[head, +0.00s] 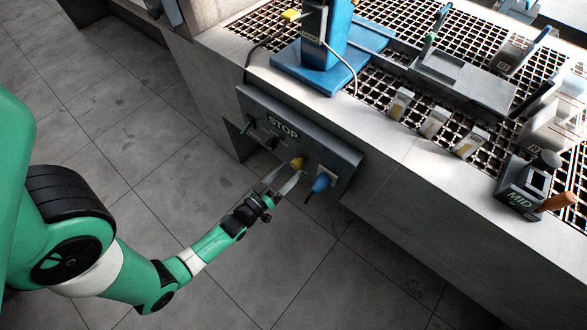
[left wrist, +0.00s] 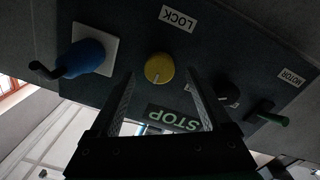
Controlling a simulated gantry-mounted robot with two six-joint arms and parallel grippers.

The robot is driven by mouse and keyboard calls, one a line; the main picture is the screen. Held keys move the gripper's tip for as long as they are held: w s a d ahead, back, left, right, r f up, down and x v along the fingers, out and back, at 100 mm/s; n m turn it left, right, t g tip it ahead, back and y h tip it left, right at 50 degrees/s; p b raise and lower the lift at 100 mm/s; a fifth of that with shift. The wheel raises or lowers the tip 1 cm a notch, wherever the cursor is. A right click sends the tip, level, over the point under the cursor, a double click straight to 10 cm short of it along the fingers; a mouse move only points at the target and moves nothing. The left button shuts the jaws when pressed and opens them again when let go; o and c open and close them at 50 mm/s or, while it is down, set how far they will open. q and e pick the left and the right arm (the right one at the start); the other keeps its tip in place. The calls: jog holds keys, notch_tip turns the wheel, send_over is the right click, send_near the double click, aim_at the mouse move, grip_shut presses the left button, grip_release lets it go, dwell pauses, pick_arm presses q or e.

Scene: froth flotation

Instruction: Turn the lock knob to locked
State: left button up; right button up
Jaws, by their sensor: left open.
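The yellow lock knob (head: 297,163) sits on the front of a dark control panel (head: 340,156), and it also shows in the left wrist view (left wrist: 159,66) near an upside-down LOCK label (left wrist: 179,18). A short pale mark (left wrist: 155,78) is on the knob's face, toward the STOP sign side. My left gripper (head: 284,179) is open, just in front of the knob. In the left wrist view its two fingers (left wrist: 160,80) point toward the knob, one to each side of it, with nothing between them that I can see gripped. My right gripper is not in view.
A STOP sign (head: 283,128) is on the panel. The bench (head: 400,175) rises behind. The floor in front is clear.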

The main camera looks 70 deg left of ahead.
aim_at(298, 164)
pick_arm(q)
jog(key=shift+x, duration=1.45)
jog(key=shift+s, duration=0.1)
grip_shut()
jog(key=shift+m, duration=0.3)
jog(key=m, duration=0.4)
jog(key=shift+b, duration=0.3)
jog(key=m, duration=0.5)
jog(key=shift+d, duration=0.1)
jog(key=m+p, duration=0.1)
jog(key=m, duration=0.3)
jog(key=shift+r+g, duration=0.15)
jog(key=shift+g, duration=0.15)
jog(key=shift+m+p, duration=0.65)
jog(key=shift+m, duration=1.25)
